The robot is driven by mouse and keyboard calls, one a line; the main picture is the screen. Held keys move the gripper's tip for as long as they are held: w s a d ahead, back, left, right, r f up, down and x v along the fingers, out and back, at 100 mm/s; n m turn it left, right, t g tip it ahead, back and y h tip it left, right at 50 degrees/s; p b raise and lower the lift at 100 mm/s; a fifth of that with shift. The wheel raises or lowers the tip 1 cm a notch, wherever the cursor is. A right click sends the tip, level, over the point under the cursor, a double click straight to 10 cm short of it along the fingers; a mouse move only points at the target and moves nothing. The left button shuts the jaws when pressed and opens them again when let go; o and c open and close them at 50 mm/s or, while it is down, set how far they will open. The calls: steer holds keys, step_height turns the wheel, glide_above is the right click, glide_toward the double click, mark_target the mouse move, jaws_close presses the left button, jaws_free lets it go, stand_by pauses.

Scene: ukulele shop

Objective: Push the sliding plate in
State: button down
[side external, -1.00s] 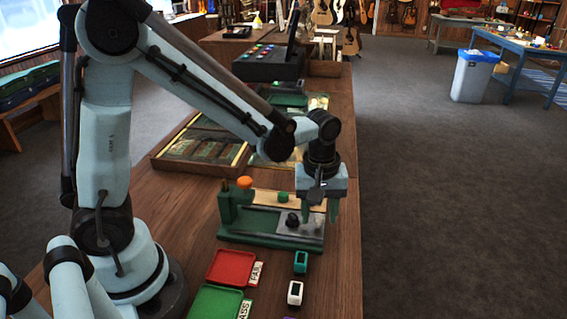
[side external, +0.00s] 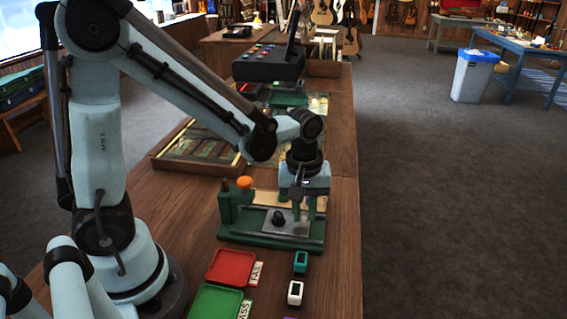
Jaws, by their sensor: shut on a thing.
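A green fixture (side external: 250,234) sits on the wooden bench, with an upright green block at its left end. The grey sliding plate (side external: 266,227) with a black knob (side external: 278,218) lies in the fixture's track. My gripper (side external: 304,219) points down at the right part of the plate, to the right of the knob, with its fingers close together. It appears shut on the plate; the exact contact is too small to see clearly. An orange ball-like knob (side external: 244,182) tops the fixture's left end.
A red tray (side external: 234,267) and a green tray (side external: 215,302) lie in front of the fixture. A teal block (side external: 301,262) and a white block (side external: 295,293) stand to their right. A wooden framed case (side external: 200,150) lies behind. The bench's right edge is close to the fixture.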

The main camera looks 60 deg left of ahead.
mark_target(287, 221)
steer(key=s+a, duration=0.2)
steer(key=shift+s+a, duration=0.35)
steer(key=shift+a, duration=0.05)
steer(key=c, duration=1)
jaws_free()
steer(key=shift+o, duration=0.2)
steer(key=shift+r, duration=0.1)
step_height(287, 221, up, 12)
steer(key=shift+s, duration=0.15)
steer(key=shift+a, duration=0.1)
